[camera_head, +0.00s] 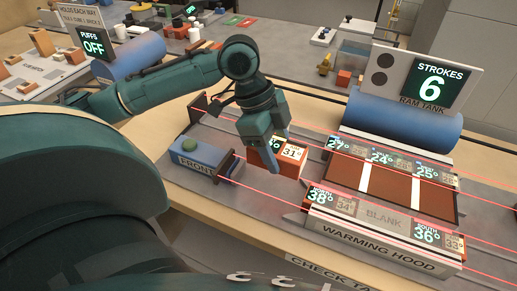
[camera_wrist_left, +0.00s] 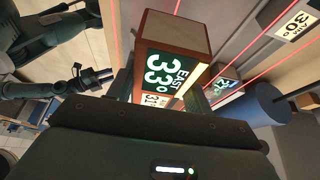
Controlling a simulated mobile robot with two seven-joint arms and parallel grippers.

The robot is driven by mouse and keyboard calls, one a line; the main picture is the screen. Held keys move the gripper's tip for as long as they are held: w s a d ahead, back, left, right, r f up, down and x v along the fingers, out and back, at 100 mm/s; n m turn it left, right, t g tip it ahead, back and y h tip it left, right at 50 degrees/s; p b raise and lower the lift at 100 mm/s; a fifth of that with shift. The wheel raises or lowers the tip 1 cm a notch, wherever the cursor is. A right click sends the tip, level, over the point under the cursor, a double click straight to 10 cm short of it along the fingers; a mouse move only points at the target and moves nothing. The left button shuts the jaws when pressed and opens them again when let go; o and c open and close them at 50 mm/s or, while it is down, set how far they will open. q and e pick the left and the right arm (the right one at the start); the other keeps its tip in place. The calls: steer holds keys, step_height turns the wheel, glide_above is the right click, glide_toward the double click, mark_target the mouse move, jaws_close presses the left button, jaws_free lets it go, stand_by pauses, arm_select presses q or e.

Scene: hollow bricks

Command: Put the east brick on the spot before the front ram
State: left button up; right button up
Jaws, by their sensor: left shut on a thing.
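The east brick is an orange-brown block with dark number labels. In the left wrist view its face (camera_wrist_left: 172,68) reads EAST 33°, and in the head view it shows (camera_head: 291,160) right of the front ram. My left gripper (camera_head: 272,155) is shut on it from above; one finger covers part of its near face. The front ram (camera_head: 200,160) is a blue block marked FRONT with a green knob, at the left end of the grey bed. A narrow gap shows between ram and brick. I cannot tell whether the brick touches the bed. A small dark gripper (camera_wrist_left: 95,75) shows in the left wrist view, its jaws unclear.
The warming hood (camera_head: 375,240), with several labelled bricks around brown panels, stands to the right. Behind it is the blue ram tank (camera_head: 402,118) with a STROKES 6 sign (camera_head: 440,82). Red lines cross the bed. Bare grey bed (camera_head: 250,178) lies near the ram.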

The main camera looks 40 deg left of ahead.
arm_select(q)
steer(key=shift+a, duration=0.3)
step_height(320, 180, down, 10)
steer(key=shift+r+b, duration=0.1)
steer(key=shift+b, duration=0.35)
steer(key=shift+s+f, duration=0.1)
steer(key=shift+f, duration=0.15)
steer(key=o, duration=1.3)
steer(key=shift+o, duration=0.2)
steer(key=v, duration=1.2)
steer(key=shift+r+p, duration=0.15)
steer(key=shift+p, duration=0.15)
